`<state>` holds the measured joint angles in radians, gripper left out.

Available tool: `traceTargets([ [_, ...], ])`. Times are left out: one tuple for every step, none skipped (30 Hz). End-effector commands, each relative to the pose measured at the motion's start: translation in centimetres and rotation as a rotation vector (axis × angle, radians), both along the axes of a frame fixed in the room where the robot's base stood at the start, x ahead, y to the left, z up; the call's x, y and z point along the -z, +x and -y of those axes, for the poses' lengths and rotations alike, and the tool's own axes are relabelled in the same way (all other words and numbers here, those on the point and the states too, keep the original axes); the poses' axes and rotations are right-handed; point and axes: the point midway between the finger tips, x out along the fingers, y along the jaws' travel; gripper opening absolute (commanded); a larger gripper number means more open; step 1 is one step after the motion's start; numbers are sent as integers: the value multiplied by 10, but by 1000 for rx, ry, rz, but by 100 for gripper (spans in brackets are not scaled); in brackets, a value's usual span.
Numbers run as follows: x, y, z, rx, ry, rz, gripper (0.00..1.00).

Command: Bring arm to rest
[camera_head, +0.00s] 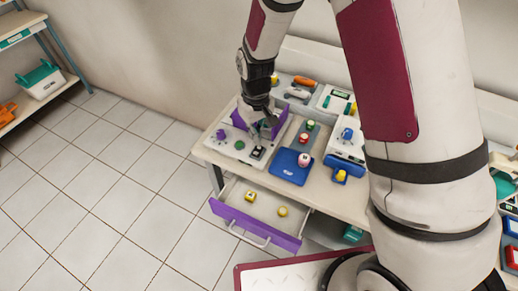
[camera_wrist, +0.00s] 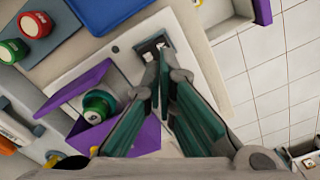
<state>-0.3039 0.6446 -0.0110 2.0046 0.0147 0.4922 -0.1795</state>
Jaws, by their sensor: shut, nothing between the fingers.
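My gripper (camera_head: 267,130) hangs from my arm over the left part of the worktable (camera_head: 325,195). In the wrist view my gripper (camera_wrist: 160,62) has its green fingers drawn together with nothing between them. The fingertips are over a white panel (camera_wrist: 185,75), close to a small black socket piece (camera_wrist: 153,44); I cannot tell whether they touch it. The same black piece (camera_head: 258,152) shows in the head view. A purple open box (camera_wrist: 133,137) with a green round item (camera_wrist: 99,104) is beside the fingers.
The purple-fronted drawer (camera_head: 253,226) stands open below the table, holding yellow items. A blue mat (camera_head: 287,174), a white and blue device (camera_head: 345,141) and several small items crowd the tabletop. A shelf with a white bin (camera_head: 41,82) is far left. Tiled floor (camera_head: 120,190) is clear.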

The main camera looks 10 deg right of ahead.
Motion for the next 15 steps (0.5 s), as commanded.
traceTargets([
  [-5, 0, 0, 0, 1, 2, 0],
  [-6, 0, 0, 0, 0, 1, 0],
  [-8, -1, 0, 0, 0, 1, 0],
  [-9, -1, 0, 0, 0, 0, 0],
  [-10, -1, 0, 0, 0, 0, 0],
  [-10, 0, 0, 0, 0, 0, 0],
  [-11, 0, 0, 0, 0, -1, 0],
  [-11, 0, 0, 0, 0, -1, 0],
  [-11, 0, 0, 0, 0, -1, 0],
  [-10, 0, 0, 0, 0, -1, 0],
  [-10, 0, 0, 0, 0, -1, 0],
  [-10, 0, 0, 0, 0, -1, 0],
  [-10, 0, 0, 0, 0, 0, 0],
  [-10, 0, 0, 0, 0, -1, 0],
  [-10, 0, 0, 0, 0, 0, 0],
])
